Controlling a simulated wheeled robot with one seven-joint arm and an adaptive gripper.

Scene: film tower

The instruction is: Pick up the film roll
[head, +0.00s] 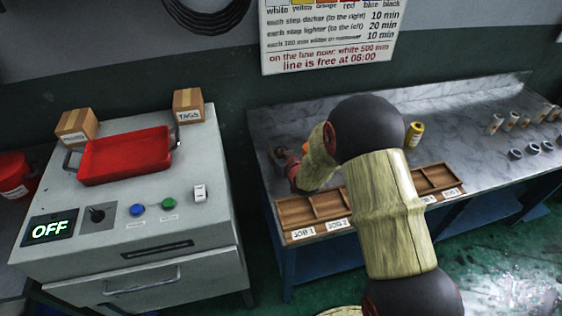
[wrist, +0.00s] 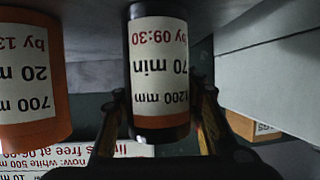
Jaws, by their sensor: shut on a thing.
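In the wrist view a black film roll (wrist: 158,65) with a white label reading 1200 mm, 70 min, by 09:30 stands between the two fingers. My gripper (wrist: 160,92) is shut on this roll, one finger on each side. An orange film roll (wrist: 32,80) labelled 700 mm, 20 min is beside it at the left, apart from the fingers. In the head view my gripper (head: 284,157) is at the left end of the marble bench (head: 460,115); I cannot make out the black roll there. A bit of orange (head: 305,147) shows behind my arm.
A yellow roll (head: 415,134) stands right of my arm. A wooden divided tray (head: 296,211) with job labels lies along the bench front, partly hidden by my arm. Several pale rolls and grey cups stand at right. A machine (head: 190,240) reading OFF holds a red tray (head: 125,155).

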